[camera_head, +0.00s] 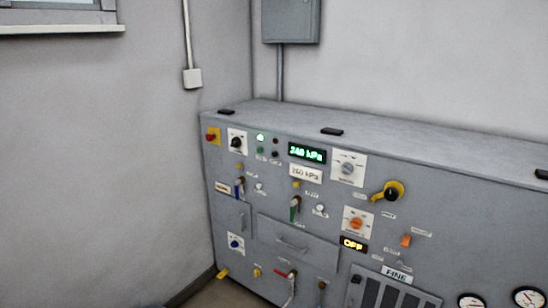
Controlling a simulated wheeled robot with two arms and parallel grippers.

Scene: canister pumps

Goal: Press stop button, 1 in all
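A red button (210,137) on a yellow plate sits at the upper left corner of the grey control cabinet's front (290,228). It looks like an emergency-stop button; no readable label shows on it. Whether it is pressed in or out is too small to tell. Nothing covers it. Neither of my grippers shows in the head view.
Right of the button are a black rotary switch (236,143), small lamps and a green display (307,153) reading about 260 kPa. Lower are an orange knob (357,223), an "OFF" display (353,244) and gauges (529,297). Walls stand behind and left.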

